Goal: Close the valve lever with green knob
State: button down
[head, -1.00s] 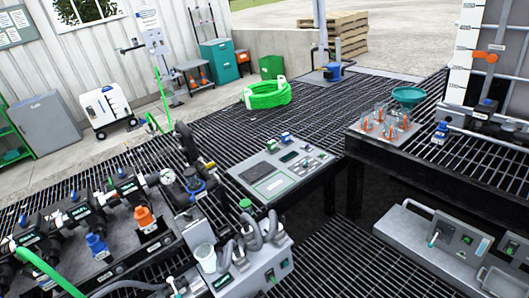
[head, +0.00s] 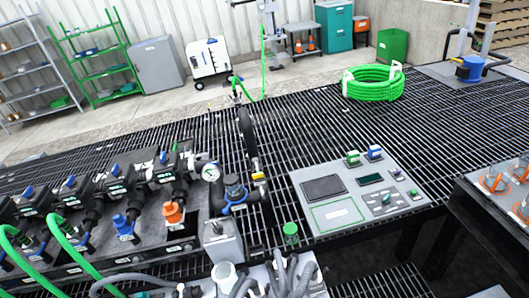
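A manifold (head: 192,218) with a row of black valves and small blue levers stands at the left in the head view. A tiny green spot (head: 175,147) shows at the far end of this row, too small to tell whether it is a lever knob. A larger green knob or cap (head: 290,229) stands upright near the front edge of the control panel (head: 399,203). I cannot tell which green part belongs to the valve lever, nor the lever's angle.
A pressure gauge (head: 210,172), an orange fitting (head: 172,212) and a blue fitting (head: 122,226) sit on the manifold. Green hoses (head: 72,238) cross its front. A coiled green hose (head: 372,84) lies on the open grating. Grey hoses (head: 292,277) crowd the bottom middle.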

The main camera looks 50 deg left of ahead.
aim_at(256, 160)
jog(key=u, duration=0.75)
jog(key=i, duration=1.25)
jog(key=u, duration=0.75)
